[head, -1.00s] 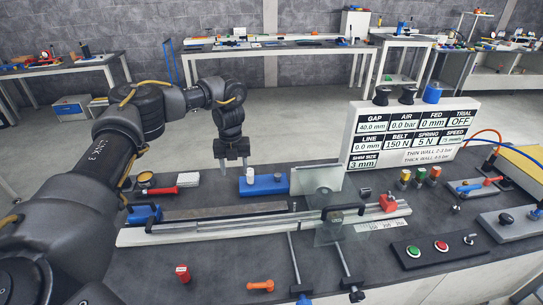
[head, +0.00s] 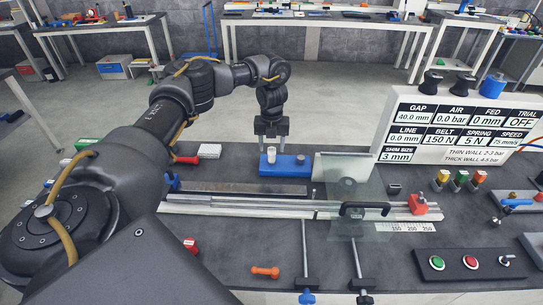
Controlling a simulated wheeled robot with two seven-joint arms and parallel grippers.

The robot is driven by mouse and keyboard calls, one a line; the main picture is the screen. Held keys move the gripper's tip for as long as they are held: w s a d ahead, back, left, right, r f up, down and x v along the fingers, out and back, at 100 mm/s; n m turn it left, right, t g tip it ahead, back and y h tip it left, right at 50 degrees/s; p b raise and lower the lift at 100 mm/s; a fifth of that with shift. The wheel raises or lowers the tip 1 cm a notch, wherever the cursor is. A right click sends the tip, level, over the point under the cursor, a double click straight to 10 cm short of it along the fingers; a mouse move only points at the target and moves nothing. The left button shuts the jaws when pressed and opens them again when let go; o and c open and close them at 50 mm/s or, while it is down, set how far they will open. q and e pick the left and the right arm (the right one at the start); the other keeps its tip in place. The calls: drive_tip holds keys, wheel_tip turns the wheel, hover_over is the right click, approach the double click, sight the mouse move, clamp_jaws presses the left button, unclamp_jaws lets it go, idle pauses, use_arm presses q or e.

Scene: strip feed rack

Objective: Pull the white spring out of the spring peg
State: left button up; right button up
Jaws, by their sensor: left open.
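A blue block (head: 293,171) sits on the dark bench, behind the long rail. A small white piece (head: 271,155), apparently the white spring on its peg, stands upright at the block's left part. A second small pale piece (head: 300,159) stands at its right part. My left gripper (head: 271,141) points straight down just above the white piece, with its two fingers apart and nothing held between them. Whether the fingertips reach down around the white piece is too small to tell. My right gripper is not in view.
A clear upright panel (head: 354,205) with a black handle stands right of the blue block. A white rail (head: 240,208) runs in front. A red-handled tool (head: 187,160) and white tray (head: 209,151) lie left. A display board (head: 455,125) stands at right.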

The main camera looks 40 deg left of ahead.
sight(272, 149)
use_arm(q)
drive_tip(key=shift+w+f, duration=0.45)
drive_tip(key=shift+w, duration=0.25)
drive_tip(key=shift+s+a+f, duration=0.1)
drive_tip(key=shift+s+f, duration=0.05)
drive_tip(key=shift+f, duration=0.3)
drive_tip(key=shift+s+a+f, duration=0.1)
drive_tip(key=shift+f, duration=0.35)
drive_tip(key=shift+s+f, duration=0.45)
drive_tip(key=shift+f, duration=0.3)
drive_tip(key=shift+w+f, duration=0.45)
drive_tip(key=shift+f, duration=0.3)
drive_tip(key=shift+s+r, duration=0.2)
drive_tip(key=shift+s, duration=0.05)
drive_tip(key=c, duration=1)
drive_tip(key=shift+c, duration=0.4)
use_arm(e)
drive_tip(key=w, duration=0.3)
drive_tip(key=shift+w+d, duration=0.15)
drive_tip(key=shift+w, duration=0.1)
